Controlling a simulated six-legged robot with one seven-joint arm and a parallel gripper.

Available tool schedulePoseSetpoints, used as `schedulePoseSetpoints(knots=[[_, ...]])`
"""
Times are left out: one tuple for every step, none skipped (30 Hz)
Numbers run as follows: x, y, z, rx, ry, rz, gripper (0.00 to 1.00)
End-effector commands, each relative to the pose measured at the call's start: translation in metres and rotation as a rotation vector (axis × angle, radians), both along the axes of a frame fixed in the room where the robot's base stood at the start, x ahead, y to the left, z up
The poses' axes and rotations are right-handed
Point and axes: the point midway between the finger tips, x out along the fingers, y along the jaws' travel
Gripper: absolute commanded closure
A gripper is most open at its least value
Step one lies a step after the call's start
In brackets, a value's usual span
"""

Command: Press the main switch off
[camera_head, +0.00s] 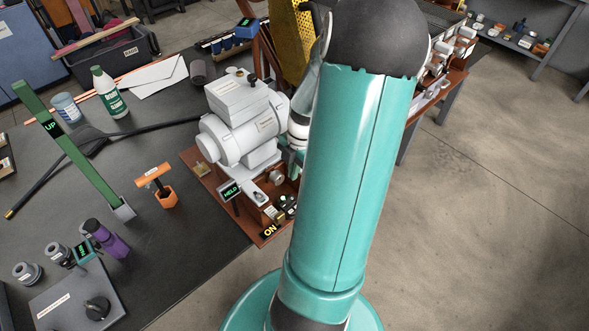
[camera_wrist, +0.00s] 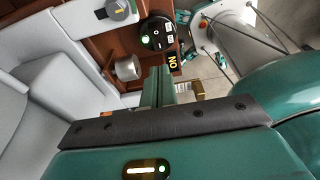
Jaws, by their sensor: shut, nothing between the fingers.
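The sample roaster (camera_head: 228,140), a white machine with a drum, stands on a reddish-brown base. At the base's front corner is a black switch unit (camera_head: 287,204) with a yellow "ON" label (camera_head: 270,231). In the wrist view the round black unit (camera_wrist: 157,36) shows a lit green spot, and the "ON" label (camera_wrist: 173,61) is beside it. My gripper (camera_head: 289,163) is beside the roaster, partly hidden behind my arm. In the wrist view my gripper (camera_wrist: 158,78) is shut and empty, its tips appearing just below the switch unit. I cannot tell whether they touch it.
A metal knob (camera_wrist: 128,68) is left of the switch unit. A "HELD" display (camera_head: 230,191) stands on the base's near side. An orange-handled tool (camera_head: 155,180), a green lever marked "UP" (camera_head: 70,145) and a bottle (camera_head: 109,93) are on the dark table. Open floor lies to the right.

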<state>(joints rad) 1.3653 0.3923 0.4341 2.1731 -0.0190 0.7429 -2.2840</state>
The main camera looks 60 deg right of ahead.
Motion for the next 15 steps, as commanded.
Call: schedulePoseSetpoints(knots=[[0.000,0.003,-0.011,0.006,0.002,0.003,1.00],[0.000,0.005,-0.017,0.006,0.002,0.003,1.00],[0.001,0.006,-0.025,0.006,0.003,0.002,1.00],[0.001,0.008,-0.031,0.006,0.003,0.002,1.00],[0.001,0.009,-0.037,0.006,0.003,0.002,1.00],[0.001,0.011,-0.045,0.006,0.002,0.003,1.00],[0.002,0.011,-0.050,0.005,0.003,0.003,1.00],[0.002,0.013,-0.056,0.006,0.002,0.003,1.00],[0.003,0.014,-0.064,0.004,0.002,0.003,1.00],[0.003,0.015,-0.070,0.006,0.003,0.002,1.00],[0.002,0.013,-0.074,0.004,0.002,0.000,1.00],[0.002,0.011,-0.080,0.003,0.001,0.000,1.00],[0.002,0.010,-0.085,0.004,0.002,0.001,1.00],[0.001,0.009,-0.088,0.004,0.002,0.001,1.00],[0.001,0.008,-0.093,0.002,0.001,0.000,1.00]])
